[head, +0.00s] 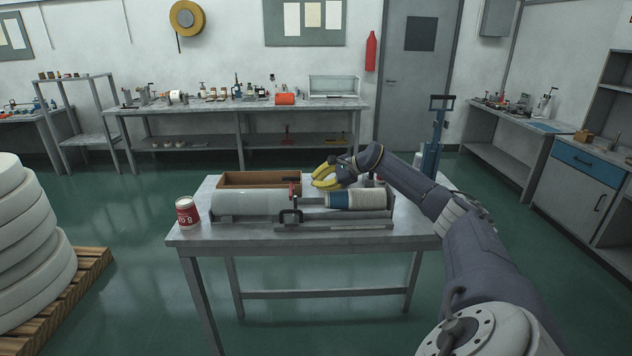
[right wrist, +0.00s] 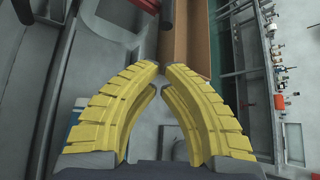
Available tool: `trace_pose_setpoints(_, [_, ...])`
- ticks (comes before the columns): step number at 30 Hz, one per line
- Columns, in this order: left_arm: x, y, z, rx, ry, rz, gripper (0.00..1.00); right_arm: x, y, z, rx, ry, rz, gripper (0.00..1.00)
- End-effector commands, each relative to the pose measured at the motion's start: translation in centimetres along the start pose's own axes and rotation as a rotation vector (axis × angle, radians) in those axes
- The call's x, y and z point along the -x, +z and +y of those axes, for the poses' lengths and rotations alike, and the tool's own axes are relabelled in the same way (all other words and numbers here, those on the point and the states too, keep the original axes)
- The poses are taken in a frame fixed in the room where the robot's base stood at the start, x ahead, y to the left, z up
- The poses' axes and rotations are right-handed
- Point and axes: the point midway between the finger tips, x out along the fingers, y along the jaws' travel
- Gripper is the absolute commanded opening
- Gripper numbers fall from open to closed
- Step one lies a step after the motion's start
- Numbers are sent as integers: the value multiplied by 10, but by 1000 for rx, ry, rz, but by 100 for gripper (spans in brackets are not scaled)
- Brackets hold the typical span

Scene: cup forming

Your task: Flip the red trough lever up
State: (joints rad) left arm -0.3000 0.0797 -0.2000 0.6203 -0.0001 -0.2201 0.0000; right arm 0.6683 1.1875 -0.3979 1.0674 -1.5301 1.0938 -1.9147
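A grey trough fixture (head: 345,227) stands on the metal table. A small upright lever with red on it (head: 292,188) shows near its middle, behind a black bracket (head: 290,216); its exact tilt is too small to tell. My right gripper (head: 314,178) has yellow fingers and hangs just right of the lever, above the trough, apart from it. In the right wrist view its fingertips (right wrist: 162,66) have a narrow gap with nothing between them. I cannot make out the lever surely in that view. My left gripper is not in view.
A white cylinder (head: 240,203) lies left in the fixture, a white and blue roll (head: 355,200) lies right, below my forearm. A brown wooden box (head: 258,180) stands behind. A red and white can (head: 187,212) stands at the table's left edge. The front tabletop is clear.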

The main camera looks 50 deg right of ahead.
Motion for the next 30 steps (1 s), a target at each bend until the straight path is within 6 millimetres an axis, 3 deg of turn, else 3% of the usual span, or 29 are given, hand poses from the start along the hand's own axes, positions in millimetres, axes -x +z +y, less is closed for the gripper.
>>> trace_pose_setpoints(6, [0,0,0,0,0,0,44,-38,2,0,-3,0,-5,0])
trace_pose_setpoints(17, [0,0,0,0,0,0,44,-80,2,-1,-1,-1,-2,0])
trace_pose_setpoints(30, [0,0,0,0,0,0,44,-60,24,0,1,1,-1,0])
